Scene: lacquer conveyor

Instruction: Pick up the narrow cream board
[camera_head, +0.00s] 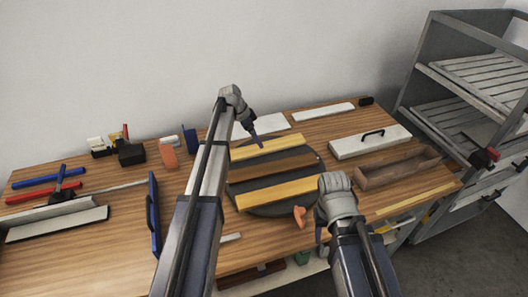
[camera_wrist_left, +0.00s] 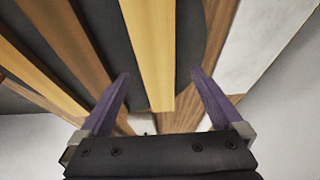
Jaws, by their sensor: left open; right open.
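The narrow cream board (camera_head: 272,146), pale yellow, lies flat at the far side of a round dark plate (camera_head: 235,160). Beside it on the plate are a brown board (camera_head: 272,167) and a yellow board (camera_head: 278,192). My left gripper (camera_head: 256,141) is over the cream board, left of its middle. In the left wrist view, the cream board (camera_wrist_left: 150,50) runs between the open purple fingers (camera_wrist_left: 160,75), with gaps on both sides. My right gripper (camera_head: 322,240) is open near the table's front, right of an orange piece (camera_head: 300,214); its fingers are partly hidden.
A white board (camera_head: 272,124) lies just behind the plate. A white lidded box with a black handle (camera_head: 350,146) and a brown open tray (camera_head: 365,183) stand to the right. Tools and a blue-edged piece (camera_head: 153,210) lie left. A grey shelf rack (camera_head: 435,80) stands at far right.

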